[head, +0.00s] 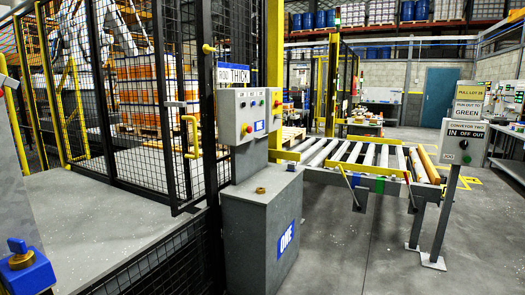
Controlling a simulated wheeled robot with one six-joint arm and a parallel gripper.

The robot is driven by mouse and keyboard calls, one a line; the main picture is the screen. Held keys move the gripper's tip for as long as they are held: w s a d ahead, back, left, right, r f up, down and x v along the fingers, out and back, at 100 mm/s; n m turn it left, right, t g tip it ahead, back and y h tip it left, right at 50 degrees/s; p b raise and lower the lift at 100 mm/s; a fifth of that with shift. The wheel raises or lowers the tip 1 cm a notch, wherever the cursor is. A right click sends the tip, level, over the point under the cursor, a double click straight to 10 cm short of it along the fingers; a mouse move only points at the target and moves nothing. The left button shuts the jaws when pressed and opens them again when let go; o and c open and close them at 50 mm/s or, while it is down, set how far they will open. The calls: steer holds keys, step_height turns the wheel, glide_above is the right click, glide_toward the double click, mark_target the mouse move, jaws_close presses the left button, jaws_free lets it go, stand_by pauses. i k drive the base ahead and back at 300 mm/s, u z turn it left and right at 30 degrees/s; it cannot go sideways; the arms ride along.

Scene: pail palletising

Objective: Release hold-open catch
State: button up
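No part in view is clearly marked as the hold-open catch. A blue block with a brass-coloured collar and a blue lever on top (22,262) is at the lower left, cut by the picture edge; I cannot tell whether it is the catch. A black mesh gate or fence panel (176,75) stands left of centre with a yellow handle (192,136). A small yellow knob (208,49) is on a black post beside it. I cannot tell whether the panel stands open. My gripper is not in view.
A grey control box (250,114) stands on a grey cabinet (262,225) at centre. A roller conveyor (350,155) runs behind it to the right. A sign post with a switch (460,150) stands at right. Orange and white pails (140,90) are behind mesh. Floor at front right is clear.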

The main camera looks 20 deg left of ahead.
mark_target(206, 48)
steer(key=u, duration=0.65)
steer(key=i, duration=2.4)
steer(key=u, duration=0.85)
steer(key=i, duration=0.55)
steer(key=u, duration=0.55)
